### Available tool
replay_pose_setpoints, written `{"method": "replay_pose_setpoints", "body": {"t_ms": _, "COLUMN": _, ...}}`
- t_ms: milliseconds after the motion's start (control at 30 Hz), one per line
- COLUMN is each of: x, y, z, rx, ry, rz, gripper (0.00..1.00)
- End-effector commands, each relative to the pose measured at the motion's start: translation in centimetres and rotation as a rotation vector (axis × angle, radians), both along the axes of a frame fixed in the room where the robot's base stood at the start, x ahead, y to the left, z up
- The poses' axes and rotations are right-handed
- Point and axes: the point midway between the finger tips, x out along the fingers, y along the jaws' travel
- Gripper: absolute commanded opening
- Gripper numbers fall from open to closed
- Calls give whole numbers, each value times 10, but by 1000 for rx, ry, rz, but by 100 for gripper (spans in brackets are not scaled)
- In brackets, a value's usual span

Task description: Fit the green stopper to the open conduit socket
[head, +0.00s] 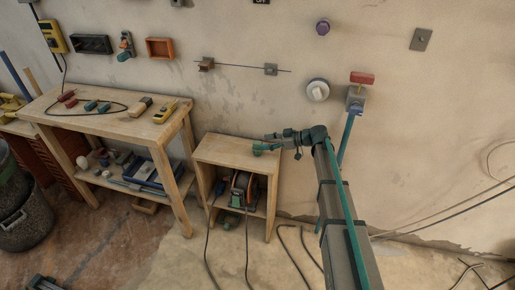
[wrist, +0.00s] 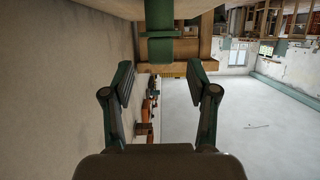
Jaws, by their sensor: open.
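A green piece, which looks like the stopper (head: 259,149), lies on top of the small wooden cabinet (head: 215,150) in the head view. In the wrist view a green part with a flange (wrist: 160,50) shows at the top, beyond my fingers. My gripper (head: 271,137) is just above and beside it, pointing left along the wall. In the wrist view my gripper (wrist: 160,70) has its fingers spread wide with nothing between them. A round white fitting (head: 317,90) and a purple round fitting (head: 323,28) are on the wall. I cannot tell which is the open socket.
A thin rod with brackets (head: 240,67) runs above the cabinet. A workbench (head: 110,125) with tools stands at left. Cables (head: 207,250) hang to the floor. The wall is close beside my gripper.

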Motion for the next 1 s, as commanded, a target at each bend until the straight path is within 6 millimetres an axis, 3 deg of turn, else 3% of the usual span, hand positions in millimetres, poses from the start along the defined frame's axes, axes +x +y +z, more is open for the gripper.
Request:
{"method": "replay_pose_setpoints", "body": {"t_ms": 400, "x": 7, "y": 43, "z": -18, "rx": -1, "ry": 1, "rz": 1, "gripper": 58}}
{"method": "replay_pose_setpoints", "body": {"t_ms": 667, "x": 7, "y": 45, "z": -19, "rx": 0, "ry": 0, "rz": 0, "gripper": 57}}
{"method": "replay_pose_setpoints", "body": {"t_ms": 1000, "x": 7, "y": 45, "z": -19, "rx": 0, "ry": 1, "rz": 0, "gripper": 0}}
